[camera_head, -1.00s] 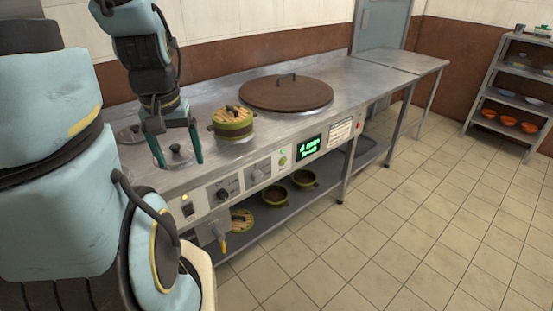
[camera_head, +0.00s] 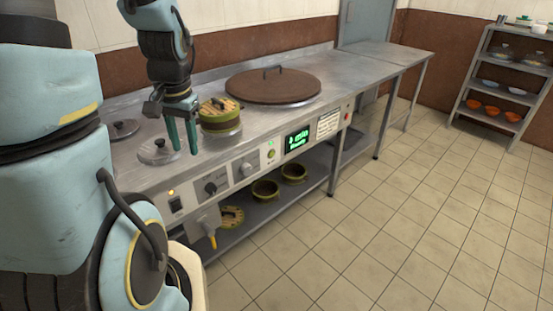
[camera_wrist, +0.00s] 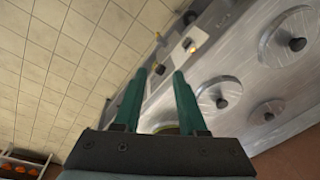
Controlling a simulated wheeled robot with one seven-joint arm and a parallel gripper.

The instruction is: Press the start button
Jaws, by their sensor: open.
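A control panel (camera_head: 222,178) runs along the front of the steel counter. A small round green button (camera_head: 270,154) sits on it, left of the lit green display (camera_head: 297,140); its label is too small to read. My gripper (camera_head: 185,150) is open and empty, fingers pointing down above the counter's front part, left of the green button and apart from it. In the wrist view, the two green fingers (camera_wrist: 159,74) stand apart with nothing between them. The panel edge there is partly hidden, and I cannot pick out the green button.
A large brown lid (camera_head: 273,86) covers a well farther right. Small steel lids (camera_head: 160,150) lie left. Knobs (camera_head: 246,169), a black switch (camera_head: 176,205) and a red button (camera_head: 348,116) share the panel. The floor is clear.

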